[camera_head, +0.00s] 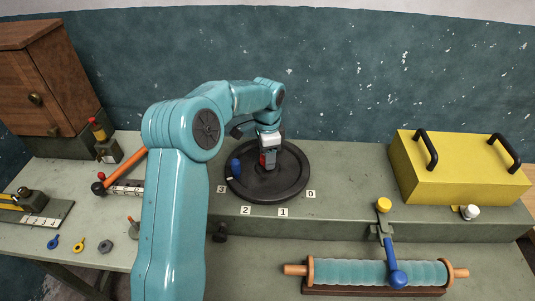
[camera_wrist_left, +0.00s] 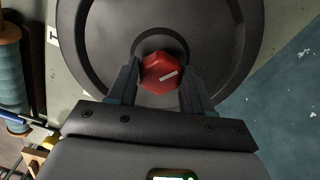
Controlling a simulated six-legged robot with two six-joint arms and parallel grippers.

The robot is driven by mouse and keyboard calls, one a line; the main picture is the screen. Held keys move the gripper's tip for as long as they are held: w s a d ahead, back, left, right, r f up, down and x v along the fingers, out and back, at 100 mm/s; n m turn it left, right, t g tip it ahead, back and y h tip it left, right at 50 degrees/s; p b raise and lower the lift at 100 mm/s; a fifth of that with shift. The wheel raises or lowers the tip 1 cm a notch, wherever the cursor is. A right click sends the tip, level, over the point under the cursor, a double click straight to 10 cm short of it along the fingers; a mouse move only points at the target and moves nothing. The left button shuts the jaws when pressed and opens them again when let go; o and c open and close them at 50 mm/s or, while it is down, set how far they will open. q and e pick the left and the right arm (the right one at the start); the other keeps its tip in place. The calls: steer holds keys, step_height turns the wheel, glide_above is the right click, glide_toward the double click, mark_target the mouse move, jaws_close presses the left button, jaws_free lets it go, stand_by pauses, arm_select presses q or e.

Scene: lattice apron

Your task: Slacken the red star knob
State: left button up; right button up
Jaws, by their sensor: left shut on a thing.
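The red star knob (camera_wrist_left: 163,74) sits at the centre of a round black dial plate (camera_head: 290,188), and a white line marks its face in the left wrist view. My left gripper (camera_wrist_left: 160,82) is shut on the red knob, one finger on each side of it. In the head view the left gripper (camera_head: 268,160) reaches down over the middle of the plate, and only a bit of red shows there. My right gripper is not in either view.
Number tags (camera_head: 283,212) surround the plate's front edge. A blue knob (camera_head: 235,165) stands on its left. A yellow box (camera_head: 455,167) sits right, a blue-handled lever (camera_head: 391,262) and ribbed roller (camera_head: 375,272) in front. An orange-handled lever (camera_head: 125,170) and wooden cabinet (camera_head: 45,80) are left.

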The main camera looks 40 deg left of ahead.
arm_select(q)
steer(key=shift+r+n, duration=0.1)
steer(key=shift+n, duration=0.3)
steer(key=n, duration=0.4)
steer(key=shift+w+r+n, duration=0.1)
steer(key=shift+n, duration=0.3)
steer(key=n, duration=0.6)
steer(key=shift+b, duration=0.35)
steer(key=n, duration=0.5)
steer(key=shift+a+n+b, duration=0.1)
steer(key=shift+n+b, duration=0.2)
steer(key=shift+n, duration=0.1)
steer(key=n, duration=0.5)
steer(key=shift+n, duration=0.4)
steer(key=shift+r, duration=0.1)
